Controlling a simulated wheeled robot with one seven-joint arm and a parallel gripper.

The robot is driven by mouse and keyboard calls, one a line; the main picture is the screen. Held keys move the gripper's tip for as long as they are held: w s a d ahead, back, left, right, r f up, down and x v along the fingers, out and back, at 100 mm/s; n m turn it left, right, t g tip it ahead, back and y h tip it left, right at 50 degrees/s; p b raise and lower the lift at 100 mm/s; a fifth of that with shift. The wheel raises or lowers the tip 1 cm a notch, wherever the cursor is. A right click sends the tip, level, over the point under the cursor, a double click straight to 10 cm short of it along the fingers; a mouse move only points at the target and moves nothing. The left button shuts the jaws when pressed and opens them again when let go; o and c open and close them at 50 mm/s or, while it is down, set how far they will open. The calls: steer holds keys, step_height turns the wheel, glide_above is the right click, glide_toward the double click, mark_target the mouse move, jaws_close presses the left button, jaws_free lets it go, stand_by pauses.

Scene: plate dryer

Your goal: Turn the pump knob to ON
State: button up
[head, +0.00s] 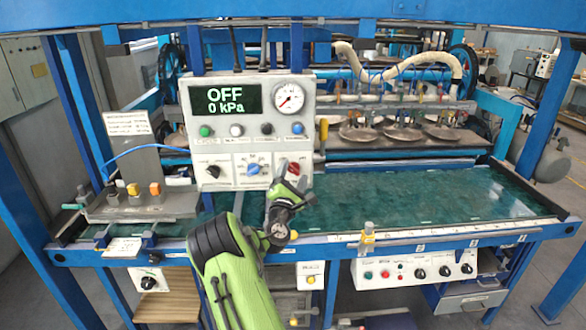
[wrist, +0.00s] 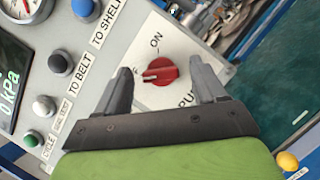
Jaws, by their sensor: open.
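The red pump knob (wrist: 160,71) is on the white control panel, with "ON" printed above it. Its white pointer line points left, towards a partly hidden label ending in "F". In the head view the knob (head: 293,169) is at the panel's lower right. My gripper (wrist: 162,70) is open, with one finger on each side of the knob; gaps show between the fingers and the knob, and I cannot tell whether the tips reach its depth. In the head view my gripper (head: 288,187) is just below the knob. The display (head: 226,101) reads "OFF" and "0 kPa".
A blue knob (head: 254,169) and a black knob (head: 213,171) sit left of the red one. Coloured push buttons line the panel above, under a pressure gauge (head: 289,98). A yellow-tipped lever (head: 323,130) stands at the panel's right edge. The green table (head: 430,197) is largely clear.

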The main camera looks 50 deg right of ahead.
steer(key=c, duration=1.1)
steer(key=shift+o, duration=0.2)
steer(key=shift+m, duration=0.3)
steer(key=m+g, duration=0.1)
steer(key=m, duration=0.1)
steer(key=m+g, duration=0.1)
steer(key=m, duration=0.1)
steer(key=shift+w+r+m+y, duration=0.1)
steer(key=shift+m+y, duration=0.3)
steer(key=m+g+y, duration=0.1)
steer(key=m, duration=0.3)
steer(key=shift+m, duration=0.3)
steer(key=m+y+b, duration=0.1)
steer(key=m+y, duration=0.1)
steer(key=m, duration=0.1)
steer(key=shift+m, duration=0.4)
steer(key=shift+m+y+b, duration=0.95)
steer(key=shift+m+y, duration=0.05)
steer(key=shift+m, duration=0.7)
